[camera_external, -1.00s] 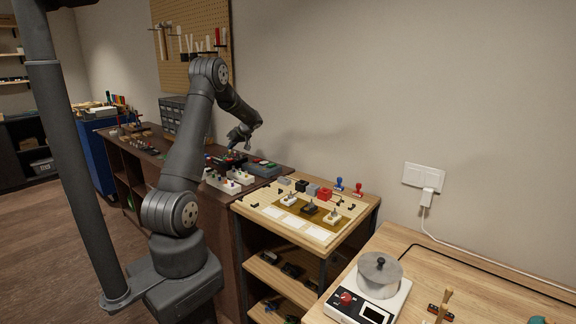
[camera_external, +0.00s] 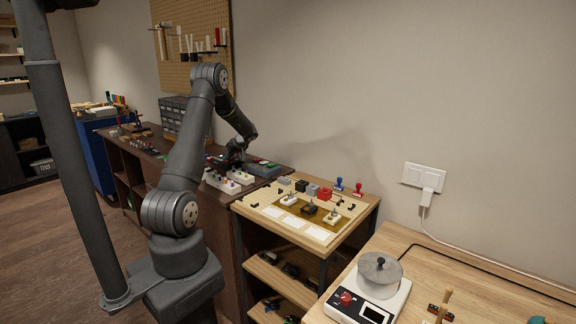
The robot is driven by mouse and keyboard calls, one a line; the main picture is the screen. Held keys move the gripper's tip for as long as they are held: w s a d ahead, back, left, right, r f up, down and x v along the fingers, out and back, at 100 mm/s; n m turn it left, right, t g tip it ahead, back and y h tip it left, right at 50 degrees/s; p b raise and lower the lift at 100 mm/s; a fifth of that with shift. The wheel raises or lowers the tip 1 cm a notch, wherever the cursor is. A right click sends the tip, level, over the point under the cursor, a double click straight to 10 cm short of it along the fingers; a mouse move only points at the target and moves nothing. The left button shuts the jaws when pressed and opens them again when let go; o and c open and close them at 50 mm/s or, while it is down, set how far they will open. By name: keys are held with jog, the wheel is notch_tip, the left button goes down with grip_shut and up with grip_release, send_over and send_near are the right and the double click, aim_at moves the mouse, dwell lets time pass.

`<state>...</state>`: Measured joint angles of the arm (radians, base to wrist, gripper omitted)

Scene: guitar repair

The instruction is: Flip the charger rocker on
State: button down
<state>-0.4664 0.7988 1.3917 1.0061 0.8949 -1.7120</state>
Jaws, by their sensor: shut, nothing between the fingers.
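My gripper (camera_external: 236,160) is at the dark brown bench (camera_external: 160,157), low over a cluster of small devices near its right end. It is shut and holds nothing. A dark grey box with a green patch (camera_external: 262,168) sits just right of it. White switch boxes with coloured knobs (camera_external: 230,181) lie just in front of it. I cannot tell which of these devices is the charger. Its rocker is too small to make out, and my gripper and wrist hide part of this area.
A light wooden board (camera_external: 262,212) with stamps and small blocks tops the shelf to the right. A white hotplate with a metal pot (camera_external: 379,277) stands on the front-right table. A pegboard with tools (camera_external: 190,45) hangs behind.

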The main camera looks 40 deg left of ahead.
jog(key=shift+w, duration=0.2)
jog(key=shift+w+r, duration=0.1)
jog(key=shift+w, duration=0.55)
jog(key=shift+r, duration=0.2)
jog(key=r, duration=0.4)
jog(key=shift+w+r, duration=0.1)
jog(key=shift+w, duration=0.2)
jog(key=v, duration=0.9)
jog(key=shift+w+d, duration=0.15)
jog(key=shift+d, duration=0.2)
